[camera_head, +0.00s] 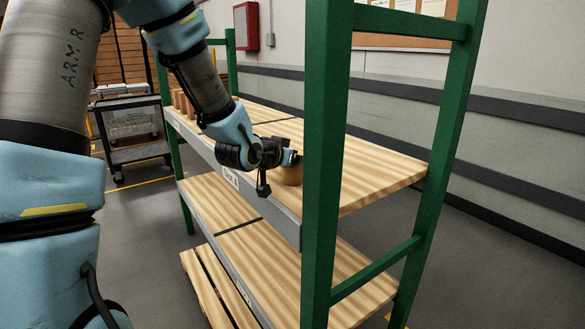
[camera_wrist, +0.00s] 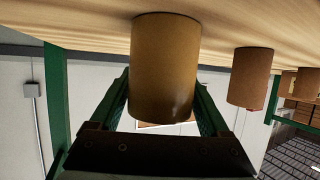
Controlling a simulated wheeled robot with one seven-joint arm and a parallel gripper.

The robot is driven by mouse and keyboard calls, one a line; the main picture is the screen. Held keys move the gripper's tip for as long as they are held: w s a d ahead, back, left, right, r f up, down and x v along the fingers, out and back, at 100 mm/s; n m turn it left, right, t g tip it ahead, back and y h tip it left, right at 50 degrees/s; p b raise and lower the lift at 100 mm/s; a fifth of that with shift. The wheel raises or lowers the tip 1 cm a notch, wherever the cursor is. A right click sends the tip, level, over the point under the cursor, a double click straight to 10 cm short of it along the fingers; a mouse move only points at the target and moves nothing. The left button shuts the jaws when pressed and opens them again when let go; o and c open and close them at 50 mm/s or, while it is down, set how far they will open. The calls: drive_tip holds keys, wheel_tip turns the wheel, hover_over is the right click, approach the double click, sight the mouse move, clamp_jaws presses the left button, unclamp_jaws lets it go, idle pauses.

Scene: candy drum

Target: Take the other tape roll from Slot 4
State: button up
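A brown cylindrical tape roll (camera_wrist: 166,65) stands on the wooden top shelf (camera_head: 380,165) and fills the middle of the wrist view, where the picture is upside down. In the head view this roll (camera_head: 292,175) is partly hidden by my gripper (camera_head: 291,157). The green fingers of my gripper (camera_wrist: 163,100) lie on both sides of the roll; its body hides their tips. I cannot tell whether they press on it. A second brown roll (camera_wrist: 250,77) stands apart on the right in the wrist view. The Slot 4 label (camera_head: 231,177) is on the shelf's front edge.
Several brown rolls (camera_head: 186,103) stand at the shelf's far end. A green rack post (camera_head: 325,150) rises in front, close right of my gripper. Lower wooden shelves (camera_head: 215,195) look empty. A dark cart (camera_head: 133,130) stands at the back left. The top shelf's near end is clear.

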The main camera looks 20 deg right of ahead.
drive_tip(key=c, duration=1.1)
